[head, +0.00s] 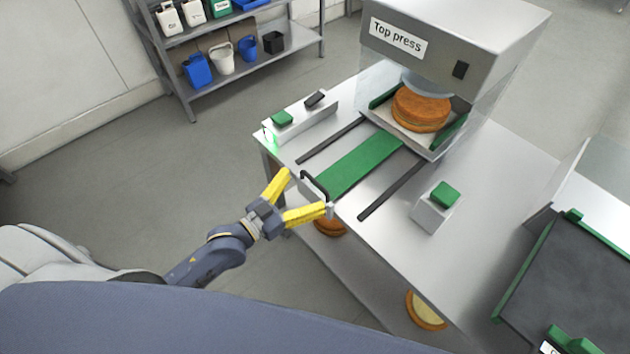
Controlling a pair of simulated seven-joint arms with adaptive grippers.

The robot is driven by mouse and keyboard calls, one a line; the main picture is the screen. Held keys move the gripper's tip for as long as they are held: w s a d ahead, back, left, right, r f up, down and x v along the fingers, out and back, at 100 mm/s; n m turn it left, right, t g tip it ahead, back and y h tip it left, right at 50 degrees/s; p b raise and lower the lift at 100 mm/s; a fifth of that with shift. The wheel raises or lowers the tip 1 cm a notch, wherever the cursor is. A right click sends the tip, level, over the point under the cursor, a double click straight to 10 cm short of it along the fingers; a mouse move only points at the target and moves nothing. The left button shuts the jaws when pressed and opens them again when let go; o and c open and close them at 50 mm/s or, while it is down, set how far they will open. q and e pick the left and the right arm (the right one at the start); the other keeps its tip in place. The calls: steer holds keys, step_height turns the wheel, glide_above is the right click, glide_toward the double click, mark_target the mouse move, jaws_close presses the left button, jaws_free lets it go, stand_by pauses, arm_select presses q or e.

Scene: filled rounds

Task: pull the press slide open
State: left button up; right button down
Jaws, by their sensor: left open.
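The press (455,50) is a steel box labelled "Top press" on a steel table. Its slide has a green strip (362,162) running toward me between two dark rails, with a dark bar handle (313,186) at the near end. A tray with a brown filled round (420,108) sits under the press head, at the far end of the strip. My left gripper (307,191) has yellow fingers spread open, one on each side of the handle's near side; I cannot tell whether they touch it. My right gripper is not in view.
Green-topped button boxes stand on the table, one left (282,118) and one right (445,195) of the rails. More rounds show below the table edge (427,310). A dark green-edged tray (570,285) is at right. A shelf with containers (222,57) stands behind.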

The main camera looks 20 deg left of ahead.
mark_target(315, 182)
arm_select(q)
steer(key=shift+x, duration=1.95)
steer(key=c, duration=1.2)
steer(key=shift+s, duration=0.15)
